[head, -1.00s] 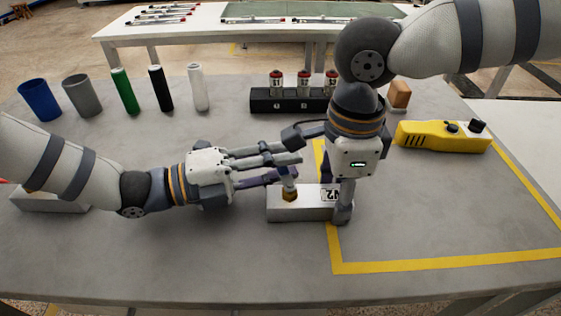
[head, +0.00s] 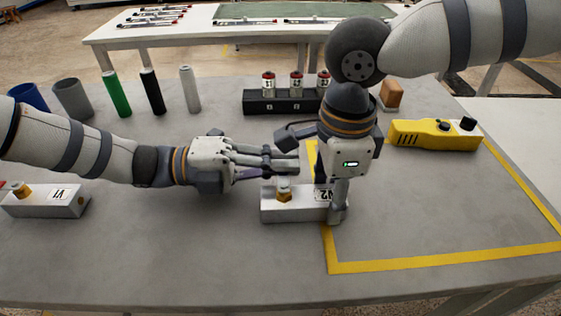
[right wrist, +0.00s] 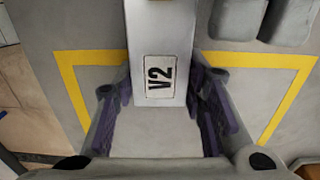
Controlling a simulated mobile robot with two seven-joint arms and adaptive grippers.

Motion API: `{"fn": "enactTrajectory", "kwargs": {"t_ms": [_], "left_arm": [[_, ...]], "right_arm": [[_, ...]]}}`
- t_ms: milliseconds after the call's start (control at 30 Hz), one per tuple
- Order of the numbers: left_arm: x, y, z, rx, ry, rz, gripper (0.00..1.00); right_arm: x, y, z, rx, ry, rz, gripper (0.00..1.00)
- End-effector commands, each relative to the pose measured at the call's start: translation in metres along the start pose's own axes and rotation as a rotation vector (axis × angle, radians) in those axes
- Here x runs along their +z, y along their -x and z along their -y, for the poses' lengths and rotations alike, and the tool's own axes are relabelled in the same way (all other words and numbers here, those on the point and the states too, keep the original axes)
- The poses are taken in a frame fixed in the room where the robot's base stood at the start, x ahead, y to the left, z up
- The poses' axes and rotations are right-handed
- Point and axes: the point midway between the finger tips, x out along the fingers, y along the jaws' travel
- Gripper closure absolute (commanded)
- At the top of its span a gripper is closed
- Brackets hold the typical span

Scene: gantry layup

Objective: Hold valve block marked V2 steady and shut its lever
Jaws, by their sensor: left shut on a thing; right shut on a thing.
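The valve block marked V2 (head: 270,212) is a pale metal bar lying on the grey table near the middle. Its label also shows in the right wrist view (right wrist: 160,75). My right gripper (head: 333,195) comes down from above and is shut across the block's right end, one finger on each side. My left gripper (head: 287,166) reaches in from the left and is shut on the lever (head: 284,184) above the brass fitting (head: 284,197) on the block's left part. The fingers hide most of the lever, so its exact angle is unclear.
Block V1 (head: 62,203) lies at the far left. A black rack (head: 283,104) with red-capped pieces, several cylinders, a brown block (head: 391,95) and a yellow device (head: 435,135) stand behind. Yellow tape (head: 430,263) marks the right side. The front of the table is clear.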

Motion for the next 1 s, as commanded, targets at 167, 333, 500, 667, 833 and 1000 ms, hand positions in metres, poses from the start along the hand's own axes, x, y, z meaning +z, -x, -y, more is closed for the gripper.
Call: {"fn": "enactTrajectory", "kwargs": {"t_ms": [167, 333, 500, 667, 833, 1000], "left_arm": [[-0.001, 0.0, 0.0, 0.0, 0.0, -0.002, 0.72], [-0.001, 0.0, 0.0, 0.0, 0.0, -0.001, 0.72], [0.0, 0.008, 0.0, 0.001, -0.002, 0.002, 0.72], [0.001, 0.042, 0.0, 0.0, -0.002, 0.004, 0.72], [0.0, 0.069, 0.0, 0.0, 0.0, 0.001, 0.72], [-0.001, 0.075, 0.0, 0.0, 0.0, -0.001, 0.72]], "right_arm": [[0.0, 0.0, 0.0, -0.001, 0.003, 0.0, 1.0], [0.0, 0.0, 0.0, -0.001, 0.002, 0.0, 1.0], [0.0, 0.0, 0.0, 0.0, 0.002, 0.0, 1.0], [0.0, 0.0, 0.0, 0.0, 0.002, 0.0, 1.0], [0.0, 0.0, 0.0, 0.0, 0.002, 0.0, 1.0], [0.0, 0.0, 0.0, -0.001, 0.001, 0.0, 1.0]]}}
